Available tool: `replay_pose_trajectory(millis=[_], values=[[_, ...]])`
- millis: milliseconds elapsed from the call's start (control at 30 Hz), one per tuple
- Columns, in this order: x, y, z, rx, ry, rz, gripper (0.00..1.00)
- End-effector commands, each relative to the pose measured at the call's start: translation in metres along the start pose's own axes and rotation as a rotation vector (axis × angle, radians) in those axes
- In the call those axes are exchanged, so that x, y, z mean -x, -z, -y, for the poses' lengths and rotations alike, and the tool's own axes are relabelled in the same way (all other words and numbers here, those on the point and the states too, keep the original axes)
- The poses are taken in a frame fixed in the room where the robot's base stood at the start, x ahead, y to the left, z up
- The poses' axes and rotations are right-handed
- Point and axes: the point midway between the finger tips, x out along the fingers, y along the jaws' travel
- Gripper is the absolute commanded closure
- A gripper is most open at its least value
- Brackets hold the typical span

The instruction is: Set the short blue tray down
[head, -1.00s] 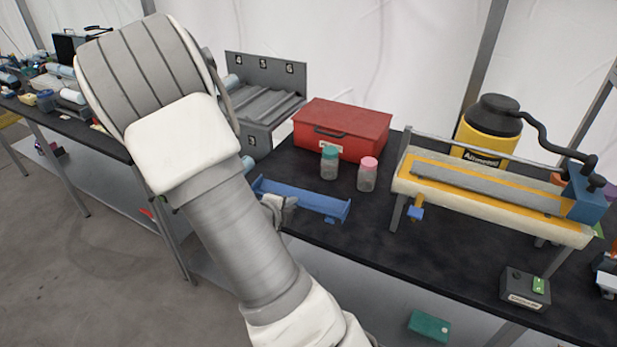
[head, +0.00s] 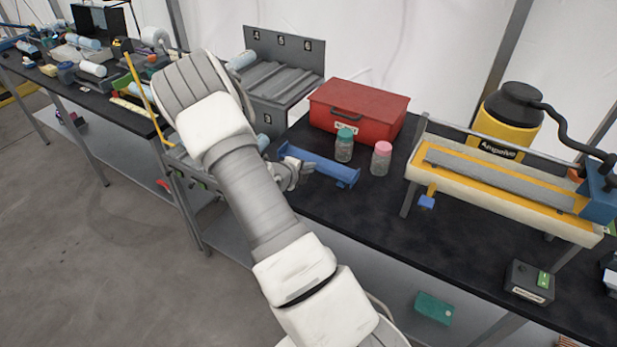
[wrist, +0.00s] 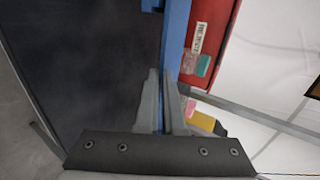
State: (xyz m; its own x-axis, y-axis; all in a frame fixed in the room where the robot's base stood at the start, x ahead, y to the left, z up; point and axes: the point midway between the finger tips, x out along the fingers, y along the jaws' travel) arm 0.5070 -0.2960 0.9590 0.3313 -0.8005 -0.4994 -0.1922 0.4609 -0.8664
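The short blue tray (head: 325,167) is at the near edge of the black table, in front of the red box. My gripper (head: 297,172) is at its near long side, with my arm coming over from the front. In the wrist view the two grey fingers (wrist: 163,100) stand close together with a thin strip of blue between them, so my gripper looks shut on the tray's wall. The blue tray (wrist: 174,40) runs up from the fingers in that view. I cannot tell whether its underside touches the table.
A red box (head: 358,115) stands behind the tray. A teal-lidded jar (head: 344,148) and a pink-lidded jar (head: 381,160) stand close to its right. A grey rack (head: 280,85) is at the back left. A yellow-and-white trough device (head: 500,185) is at the right.

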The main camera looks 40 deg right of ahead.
Motion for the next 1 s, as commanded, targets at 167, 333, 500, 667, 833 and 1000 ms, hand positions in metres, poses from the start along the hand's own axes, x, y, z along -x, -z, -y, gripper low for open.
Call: replay_pose_trajectory(millis=[167, 333, 500, 667, 833, 1000], values=[[-0.006, -0.002, -0.007, 0.001, -0.001, 0.000, 1.00], [-0.018, -0.001, -0.028, 0.001, -0.001, -0.002, 1.00], [-0.022, -0.002, -0.035, -0.001, 0.000, 0.001, 1.00], [-0.022, -0.002, -0.035, -0.001, 0.000, 0.001, 1.00], [-0.023, -0.002, -0.038, -0.001, -0.001, 0.001, 0.86], [-0.023, -0.002, -0.038, 0.000, -0.001, 0.000, 0.83]])
